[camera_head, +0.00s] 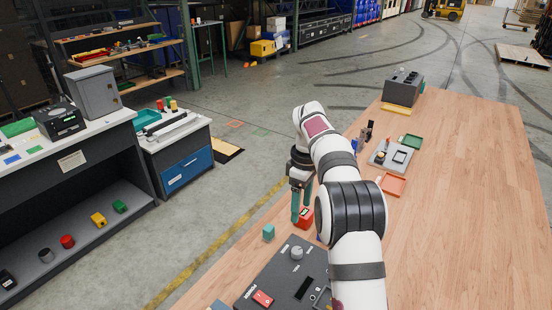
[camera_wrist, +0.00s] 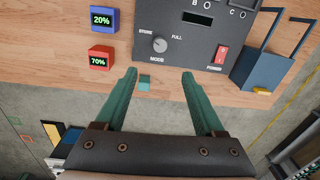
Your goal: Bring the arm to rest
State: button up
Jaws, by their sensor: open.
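My gripper (camera_head: 300,214) points down over the near left edge of the wooden table (camera_head: 468,185), beside a red block (camera_head: 307,220). In the wrist view my gripper (camera_wrist: 159,74) has its two green fingers wide apart with nothing held between them. A small teal cube (camera_wrist: 144,83) shows beyond the gap at the table edge, and also in the head view (camera_head: 268,232). My arm reaches forward from the bottom of the head view, bent at the elbow, and hides part of the table.
A dark control panel (camera_wrist: 182,57) with a mode knob (camera_wrist: 159,45) and red power switch (camera_wrist: 221,54) lies near the fingers. A blue block reading 20% (camera_wrist: 104,20), a red block reading 70% (camera_wrist: 101,57) and a strapped blue tote (camera_wrist: 262,70) are nearby. The table's right side is clear.

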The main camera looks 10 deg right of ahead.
jog(key=s+a+r+m, duration=0.3)
jog(key=s+r+m, duration=0.1)
jog(key=s, duration=0.6)
jog(key=s+a+r+m, duration=0.4)
jog(key=s, duration=0.5)
jog(key=s+a+f+m, duration=0.1)
jog(key=s+f+m, duration=0.1)
jog(key=s, duration=0.7)
jog(key=s+a+f+m+y, duration=0.1)
jog(key=s+a+f+m, duration=0.1)
jog(key=s+m, duration=0.3)
jog(key=s+f, duration=0.1)
jog(key=s, duration=0.3)
jog(key=shift+s+f+m, duration=0.25)
jog(key=shift+s+m, duration=0.05)
jog(key=shift+s, duration=0.1)
